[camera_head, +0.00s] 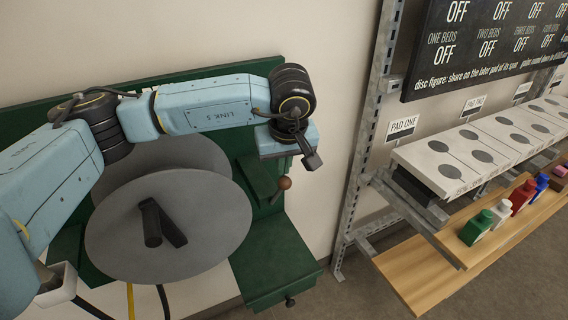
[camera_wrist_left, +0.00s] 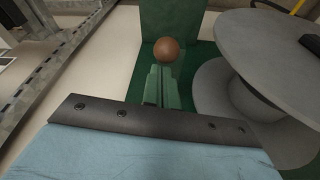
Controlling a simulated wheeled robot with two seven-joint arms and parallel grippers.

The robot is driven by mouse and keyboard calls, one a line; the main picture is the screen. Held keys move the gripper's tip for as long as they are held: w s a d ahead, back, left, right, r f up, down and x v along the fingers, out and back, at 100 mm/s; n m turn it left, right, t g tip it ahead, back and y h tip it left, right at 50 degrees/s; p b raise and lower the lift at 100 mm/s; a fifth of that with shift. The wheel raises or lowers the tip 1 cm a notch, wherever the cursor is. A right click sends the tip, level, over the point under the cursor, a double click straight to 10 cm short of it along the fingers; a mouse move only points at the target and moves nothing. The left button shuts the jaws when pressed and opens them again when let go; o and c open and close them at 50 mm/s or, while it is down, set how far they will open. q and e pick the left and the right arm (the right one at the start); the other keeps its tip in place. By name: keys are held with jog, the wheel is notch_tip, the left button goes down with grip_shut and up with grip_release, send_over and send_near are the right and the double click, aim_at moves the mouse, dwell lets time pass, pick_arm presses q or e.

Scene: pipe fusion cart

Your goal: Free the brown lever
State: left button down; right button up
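The brown lever's round knob (camera_head: 284,183) sits on a short stem at the right side of the green cart (camera_head: 270,255). The lever's lower end is hidden. My right gripper is not in view.
Large grey discs (camera_head: 175,225) with a dark handle stand left of the lever, close to it. A metal rack (camera_head: 362,130) stands to the right, with white pads (camera_head: 450,165) and coloured bottles on a wooden shelf (camera_head: 430,280). Wall and floor show between cart and rack.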

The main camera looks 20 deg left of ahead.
pick_arm(q)
jog(key=s+d+r, duration=0.4)
jog(key=r, duration=0.3)
jog(key=shift+d+r+b, duration=0.25)
jog(key=shift+b, duration=0.2)
jog(key=shift+w, duration=0.1)
